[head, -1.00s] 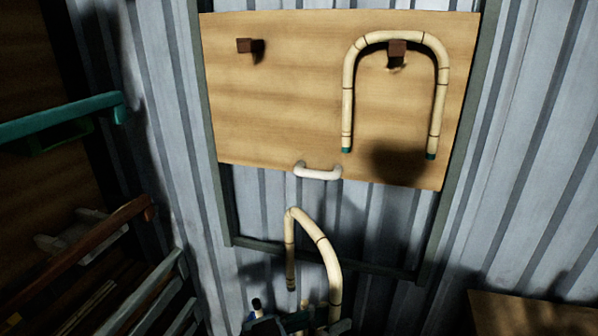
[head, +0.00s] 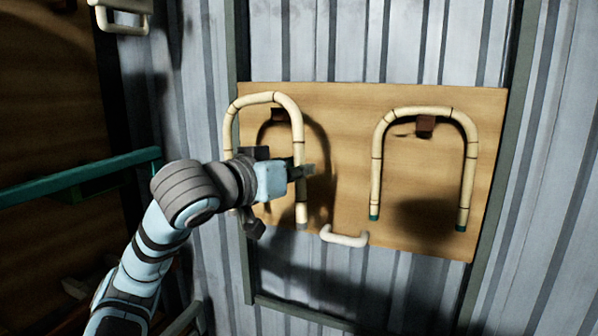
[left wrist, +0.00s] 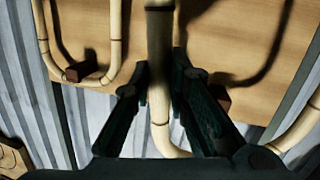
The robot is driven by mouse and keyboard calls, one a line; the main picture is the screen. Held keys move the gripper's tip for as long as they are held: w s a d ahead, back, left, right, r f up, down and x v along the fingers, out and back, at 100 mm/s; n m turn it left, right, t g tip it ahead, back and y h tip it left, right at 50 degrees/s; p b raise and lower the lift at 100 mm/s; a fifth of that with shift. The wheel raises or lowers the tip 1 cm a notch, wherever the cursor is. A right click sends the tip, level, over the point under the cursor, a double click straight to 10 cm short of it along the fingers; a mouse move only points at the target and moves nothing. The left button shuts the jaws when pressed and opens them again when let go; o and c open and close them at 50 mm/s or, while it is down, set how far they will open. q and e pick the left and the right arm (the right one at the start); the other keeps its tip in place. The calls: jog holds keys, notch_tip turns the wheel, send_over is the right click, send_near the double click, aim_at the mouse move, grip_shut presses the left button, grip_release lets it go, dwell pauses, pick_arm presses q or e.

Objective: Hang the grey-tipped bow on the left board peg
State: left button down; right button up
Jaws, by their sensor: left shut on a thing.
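My left gripper (head: 300,172) is shut on the right leg of the grey-tipped bow (head: 265,98), a pale rattan arch held upright in front of the board (head: 345,165). The leg (left wrist: 160,60) runs between the fingers in the left wrist view. The left board peg (head: 278,115), a brown block, shows just under the arch, between the legs; it also shows in the left wrist view (left wrist: 222,97). The bow's shadow falls on the board offset to the right. Whether the arch touches the peg I cannot tell. My arm partly hides the left leg.
A teal-tipped bow (head: 467,165) hangs on the right peg (head: 425,125). A white handle (head: 344,237) sits at the board's lower edge. A teal rail (head: 80,180) is at left, and a white fitting (head: 122,22) at upper left.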

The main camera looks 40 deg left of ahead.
pick_arm(q)
jog(key=w+a+f+p, duration=0.2)
jog(key=w+a+p, duration=0.1)
jog(key=w, duration=0.7)
jog(key=shift+w+a, duration=0.2)
jog(key=shift+a, duration=0.05)
dwell(0.4)
jog(key=c, duration=1.5)
grip_release()
jog(key=shift+o, duration=0.2)
